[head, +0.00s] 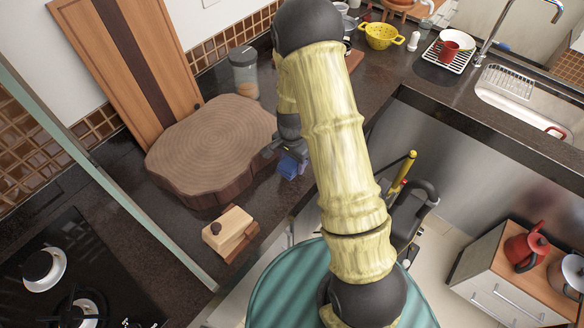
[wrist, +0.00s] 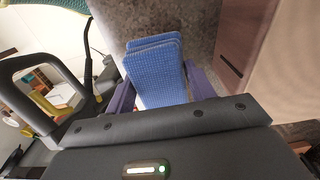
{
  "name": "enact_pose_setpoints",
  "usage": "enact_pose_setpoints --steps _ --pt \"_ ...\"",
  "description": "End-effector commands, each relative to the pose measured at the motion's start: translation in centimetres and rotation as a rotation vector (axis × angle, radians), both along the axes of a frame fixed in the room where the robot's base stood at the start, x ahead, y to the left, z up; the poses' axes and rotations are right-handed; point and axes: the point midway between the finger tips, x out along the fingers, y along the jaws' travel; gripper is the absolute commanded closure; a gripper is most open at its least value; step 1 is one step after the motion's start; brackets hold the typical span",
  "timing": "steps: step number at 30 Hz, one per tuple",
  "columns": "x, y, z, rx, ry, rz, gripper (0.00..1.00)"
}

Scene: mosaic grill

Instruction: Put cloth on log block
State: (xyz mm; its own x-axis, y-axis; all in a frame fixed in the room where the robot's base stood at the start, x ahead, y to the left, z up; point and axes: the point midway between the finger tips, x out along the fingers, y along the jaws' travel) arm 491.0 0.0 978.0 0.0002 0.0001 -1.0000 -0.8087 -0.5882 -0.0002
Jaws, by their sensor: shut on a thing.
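The log block (head: 215,145) is a thick slab of wood with rings on its top, lying on the dark counter in the head view. Its edge and side (wrist: 244,45) show at the right of the wrist view. My gripper (head: 284,158) is just right of the log block and shut on the blue cloth (head: 290,166). In the wrist view the folded blue cloth (wrist: 156,72) is between the two purple fingers of my gripper (wrist: 158,88). My arm hides part of the counter behind it. I cannot tell the cloth's exact height above the counter.
A small wooden box (head: 229,232) stands in front of the log block. The stove (head: 70,270) is at lower left. The sink (head: 530,100) and dish rack (head: 448,55) are at upper right. The log's top is bare.

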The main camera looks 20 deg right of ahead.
Motion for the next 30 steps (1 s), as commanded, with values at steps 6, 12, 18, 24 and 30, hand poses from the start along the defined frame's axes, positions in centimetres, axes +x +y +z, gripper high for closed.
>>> enact_pose_setpoints --steps 6,12,18,24,30 --pt "0.0 0.0 -0.3 0.000 0.002 0.000 0.71" --pt "-0.1 0.0 -2.6 0.000 0.005 0.000 0.71" --pt "0.0 0.0 -4.1 0.000 0.001 0.000 0.71" --pt "0.0 0.0 -4.2 0.000 0.000 0.000 0.71" --pt "0.0 0.0 -4.4 0.000 0.000 0.000 0.36"
